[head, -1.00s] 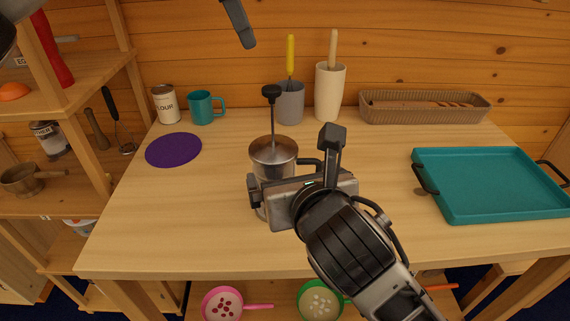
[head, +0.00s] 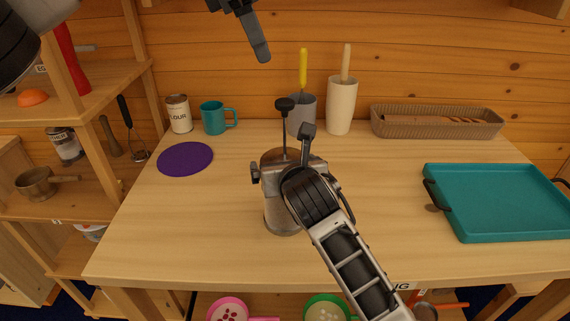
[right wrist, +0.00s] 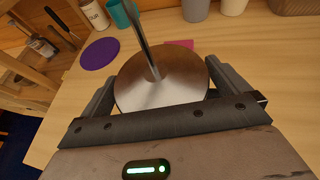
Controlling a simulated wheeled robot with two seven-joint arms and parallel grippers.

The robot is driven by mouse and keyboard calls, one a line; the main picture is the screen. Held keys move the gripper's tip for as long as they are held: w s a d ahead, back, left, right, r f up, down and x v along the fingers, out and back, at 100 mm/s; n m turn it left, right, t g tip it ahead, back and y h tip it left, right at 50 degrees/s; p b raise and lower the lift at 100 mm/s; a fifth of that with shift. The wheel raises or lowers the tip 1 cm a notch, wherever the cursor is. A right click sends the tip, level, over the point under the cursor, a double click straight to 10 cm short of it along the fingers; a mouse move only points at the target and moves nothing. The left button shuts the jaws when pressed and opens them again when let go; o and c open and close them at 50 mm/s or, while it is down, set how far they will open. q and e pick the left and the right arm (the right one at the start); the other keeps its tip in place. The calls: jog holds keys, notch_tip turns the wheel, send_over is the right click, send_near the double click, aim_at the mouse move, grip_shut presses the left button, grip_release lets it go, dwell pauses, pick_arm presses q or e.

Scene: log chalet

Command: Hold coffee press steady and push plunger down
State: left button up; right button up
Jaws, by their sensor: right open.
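The metal coffee press (head: 281,217) stands upright on the table, its plunger raised on a thin rod with a black knob (head: 285,104). My right gripper (head: 282,156) is at the upper body of the press. In the right wrist view, its two open fingers (right wrist: 163,92) lie on either side of the round steel lid (right wrist: 150,96); I cannot tell whether they touch the press. My right arm hides part of the press's right side. My left gripper (head: 257,42) hangs above and behind the knob, apart from it, partly cut off by the top edge; its opening cannot be judged.
A purple mat (head: 185,158), teal mug (head: 214,118) and flour can (head: 179,114) are left of the press. Behind it stand a grey pot (head: 301,116) and a cream crock (head: 341,106). A basket (head: 438,122) and teal tray (head: 496,202) lie right. The table's front left is clear.

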aim_at(284, 101)
jog(key=c, duration=1.5)
pick_arm(q)
jog(key=shift+o, duration=1.4)
jog(key=shift+w+d+f+m+t+y, duration=0.2)
jog(key=shift+d+f+m+y, duration=0.45)
jog(key=shift+f+m, duration=1.8)
jog(key=shift+s+d+f+m+t+y, duration=0.1)
jog(key=shift+d+f+m+t+y, duration=0.45)
jog(key=shift+m, duration=3.55)
jog(key=shift+w+d+f+m+t+y, duration=0.1)
jog(key=shift+d+f+m+y, duration=0.7)
jog(key=shift+f+m, duration=1.75)
pick_arm(e)
jog(key=shift+f, duration=0.1)
pick_arm(q)
jog(key=shift+r+m, duration=0.7)
jog(key=shift+r, duration=0.05)
jog(key=c, duration=0.8)
